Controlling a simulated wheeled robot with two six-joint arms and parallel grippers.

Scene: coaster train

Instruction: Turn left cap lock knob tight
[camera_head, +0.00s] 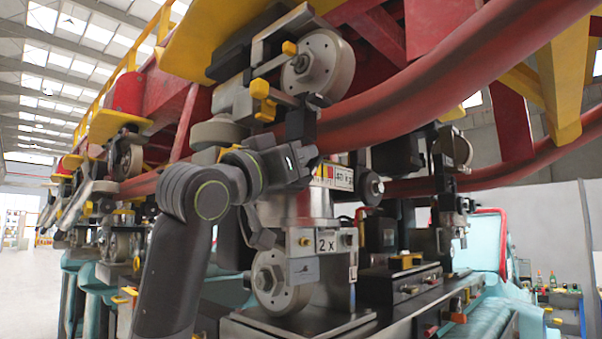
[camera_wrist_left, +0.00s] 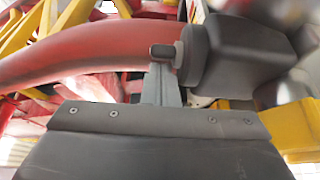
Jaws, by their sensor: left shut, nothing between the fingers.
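My left arm rises from the lower left in the head view, and its dark wrist and gripper (camera_head: 301,127) are up against the wheel carrier below the red rail. In the left wrist view the narrow grey fingers (camera_wrist_left: 161,86) are shut with nothing between them. A dark block with a short rounded stub (camera_wrist_left: 163,51) is beside and just past the fingertips; I cannot tell whether they touch. Whether this stub is the left cap lock knob is not clear. My right gripper is not in view.
The curved red rail (camera_head: 440,90) runs above the arm. A grey guide wheel (camera_head: 318,62) is above the wrist, and another wheel (camera_head: 280,282) is below it. Open floor is at the far left.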

